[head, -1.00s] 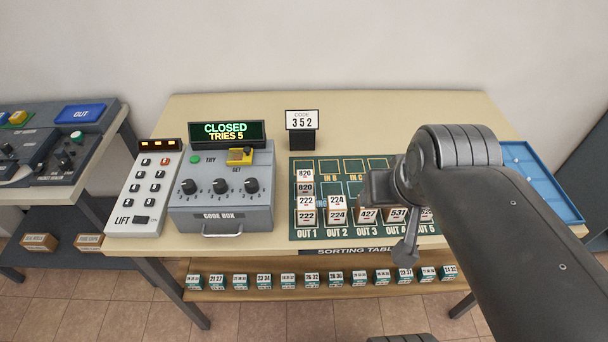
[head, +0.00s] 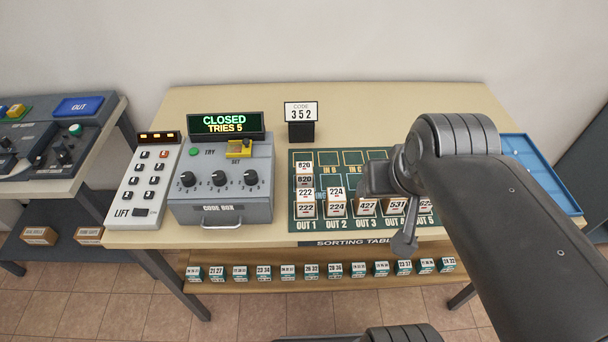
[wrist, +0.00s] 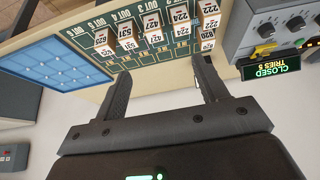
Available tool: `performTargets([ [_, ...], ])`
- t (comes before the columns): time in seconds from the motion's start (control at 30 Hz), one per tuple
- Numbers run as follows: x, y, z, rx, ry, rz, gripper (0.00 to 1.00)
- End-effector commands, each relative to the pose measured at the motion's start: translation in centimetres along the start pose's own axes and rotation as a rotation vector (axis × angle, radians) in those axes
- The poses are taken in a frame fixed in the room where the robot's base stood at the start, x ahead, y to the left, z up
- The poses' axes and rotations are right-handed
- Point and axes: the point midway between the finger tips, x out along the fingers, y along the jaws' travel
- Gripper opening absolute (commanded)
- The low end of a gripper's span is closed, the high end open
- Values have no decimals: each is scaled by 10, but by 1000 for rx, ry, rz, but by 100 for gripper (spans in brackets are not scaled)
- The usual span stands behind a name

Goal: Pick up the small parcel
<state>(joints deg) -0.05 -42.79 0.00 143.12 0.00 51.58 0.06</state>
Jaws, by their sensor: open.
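Several small box parcels with white number labels stand in the OUT columns of the green sorting mat (head: 330,170). They include 222 (head: 306,209), 224 (head: 337,209), 427 (head: 367,206) and 531 (head: 397,205). I cannot tell which one is meant as the small parcel. My gripper (head: 376,180) is over the mat's right part, partly hidden by my own arm. In the wrist view my gripper (wrist: 162,68) is open, with nothing between its fingers. The parcels, such as 531 (wrist: 103,46), show beyond the fingertips.
Left of the mat stand the grey code box (head: 220,190), its display reading CLOSED, TRIES 5, and the LIFT keypad (head: 143,185). A blue tray (head: 535,170) lies right. Numbered boxes (head: 287,272) line the lower shelf.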

Motion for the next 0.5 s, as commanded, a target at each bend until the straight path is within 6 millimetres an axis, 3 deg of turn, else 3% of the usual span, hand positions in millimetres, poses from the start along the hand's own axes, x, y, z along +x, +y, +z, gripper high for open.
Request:
performTargets([
  [0.27,18,-13,-36,1,-84,-15,66],
  [0.5,55,-36,-80,3,-195,-26,66],
])
